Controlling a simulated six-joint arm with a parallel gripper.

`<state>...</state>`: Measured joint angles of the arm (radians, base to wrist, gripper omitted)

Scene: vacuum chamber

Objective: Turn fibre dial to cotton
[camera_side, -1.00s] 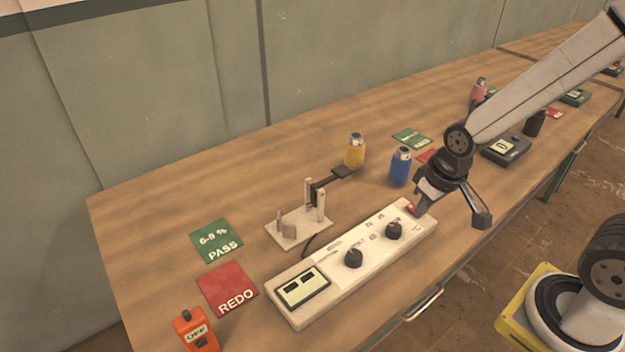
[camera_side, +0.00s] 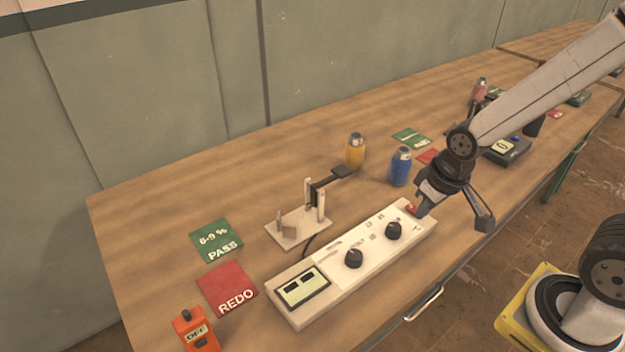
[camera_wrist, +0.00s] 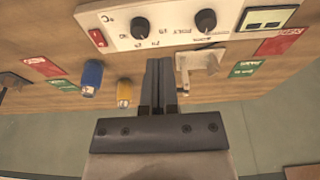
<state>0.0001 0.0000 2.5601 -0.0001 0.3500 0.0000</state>
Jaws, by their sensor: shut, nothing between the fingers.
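A white control panel (camera_side: 375,240) lies on the bench with two black dials. The dial nearer the display (camera_side: 354,257) has a label reading POLY beside it in the wrist view (camera_wrist: 206,20), so it looks like the fibre dial. The other dial (camera_side: 394,230) has small numbers around it in the wrist view (camera_wrist: 140,27). The pointer directions are too small to read. My gripper (camera_side: 420,209) is over the right end of the panel, by the red button (camera_side: 411,207), away from the fibre dial. In the wrist view its fingers (camera_wrist: 158,72) are together and empty.
A small stand (camera_side: 300,228) is behind the panel. A blue bottle (camera_side: 400,167) and yellow bottle (camera_side: 355,150) stand behind it. A green PASS card (camera_side: 216,240), red REDO card (camera_side: 228,288) and orange switch box (camera_side: 196,332) are left. The bench front edge is close to the panel.

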